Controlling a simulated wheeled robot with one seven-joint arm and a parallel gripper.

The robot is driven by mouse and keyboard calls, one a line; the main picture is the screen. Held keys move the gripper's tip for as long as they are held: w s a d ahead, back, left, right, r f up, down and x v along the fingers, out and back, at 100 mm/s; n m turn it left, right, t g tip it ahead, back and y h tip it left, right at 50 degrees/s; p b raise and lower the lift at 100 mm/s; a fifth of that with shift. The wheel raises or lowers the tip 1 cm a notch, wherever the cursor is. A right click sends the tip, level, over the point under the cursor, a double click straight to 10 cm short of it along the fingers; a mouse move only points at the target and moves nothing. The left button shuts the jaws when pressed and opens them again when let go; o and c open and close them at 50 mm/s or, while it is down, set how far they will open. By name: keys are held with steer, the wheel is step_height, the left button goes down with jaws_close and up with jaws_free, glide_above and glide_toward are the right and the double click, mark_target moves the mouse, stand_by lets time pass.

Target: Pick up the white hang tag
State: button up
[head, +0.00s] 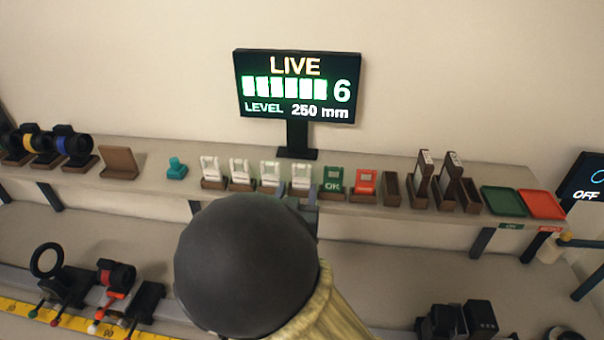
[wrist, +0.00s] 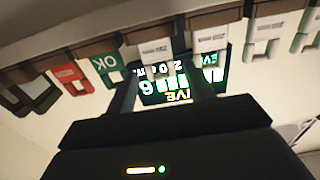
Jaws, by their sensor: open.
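Several white hang tags stand in small brown holders on the shelf. The rightmost white tag (head: 301,176) stands beside the green OK tag (head: 333,180). Another white tag (head: 270,174) is just left of it. In the wrist view, which is upside down, the white tag beside the OK tag (wrist: 142,50) shows beyond the fingertips, closest to the left finger. In the head view, my dark rounded arm link hides most of the gripper, just below the white tags.
A red tag (head: 365,182), brown holders and green (head: 504,200) and red (head: 541,204) trays are to the right on the shelf (head: 400,210). A teal piece (head: 177,168) is to the left. The display (head: 298,87) stands behind the tags.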

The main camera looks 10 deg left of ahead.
mark_target(301, 178)
steer(key=shift+w, duration=0.5)
steer(key=shift+w+r+p, duration=0.1)
steer(key=shift+w+p, duration=0.4)
steer(key=w+p, duration=0.2)
steer(key=w, duration=0.1)
steer(key=shift+w, duration=0.65)
steer(key=shift+c, duration=0.2)
steer(key=c, duration=0.7)
